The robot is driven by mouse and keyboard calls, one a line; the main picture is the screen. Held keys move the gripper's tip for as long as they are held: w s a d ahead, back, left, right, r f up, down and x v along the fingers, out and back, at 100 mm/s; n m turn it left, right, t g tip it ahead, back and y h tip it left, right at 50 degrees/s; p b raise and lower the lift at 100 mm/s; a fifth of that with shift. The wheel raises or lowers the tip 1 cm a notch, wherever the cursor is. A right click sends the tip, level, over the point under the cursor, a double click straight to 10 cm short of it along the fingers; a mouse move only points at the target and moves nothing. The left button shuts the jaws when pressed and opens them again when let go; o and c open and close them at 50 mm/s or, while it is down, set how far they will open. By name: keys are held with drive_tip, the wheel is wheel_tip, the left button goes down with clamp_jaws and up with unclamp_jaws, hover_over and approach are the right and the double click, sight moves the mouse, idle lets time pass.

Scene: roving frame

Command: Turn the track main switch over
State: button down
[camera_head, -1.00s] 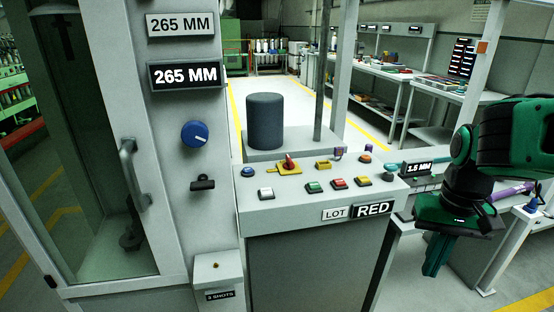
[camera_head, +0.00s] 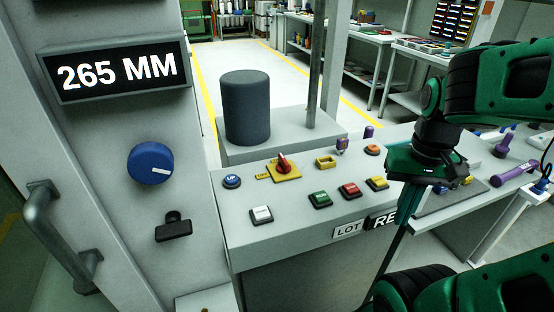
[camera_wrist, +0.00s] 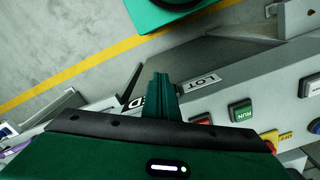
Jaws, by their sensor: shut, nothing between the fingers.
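A red rotary switch (camera_head: 283,163) on a yellow plate is on the sloped console (camera_head: 245,249), the likeliest main switch; its name cannot be read. Its red handle is turned off straight. A blue knob (camera_head: 151,164) with a white pointer mark is on the upright panel at left, with a black switch (camera_head: 173,227) below it. My gripper (camera_head: 388,255) hangs at the console's right front, pointing down, clear of the switch and to its right. Its fingers show shut and empty in the wrist view (camera_wrist: 162,80).
Blue UP (camera_head: 232,181), white (camera_head: 261,215), green (camera_head: 320,199), red (camera_head: 350,190) and yellow (camera_head: 377,183) buttons line the console. A dark cylinder (camera_head: 246,106) stands behind it. A handle (camera_head: 50,225) projects at left. The wrist view shows open floor (camera_wrist: 60,40) beyond the console's front.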

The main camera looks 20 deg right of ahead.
drive_tip(key=shift+s+d, duration=0.1)
drive_tip(key=shift+d, duration=0.2)
drive_tip(key=c, duration=2.3)
unclamp_jaws()
drive_tip(key=o, duration=0.5)
drive_tip(key=shift+w+a+r, duration=0.1)
drive_tip(key=shift+w+r, duration=0.15)
drive_tip(key=shift+r, duration=0.25)
drive_tip(key=shift+w+r, duration=0.2)
drive_tip(key=shift+r, duration=0.3)
drive_tip(key=shift+c, duration=0.2)
drive_tip(key=n, duration=0.6)
approach(283, 158)
wheel_tip(283, 158, down, 9)
drive_tip(key=shift+s+r, duration=0.1)
drive_tip(key=shift+s, duration=0.1)
clamp_jaws()
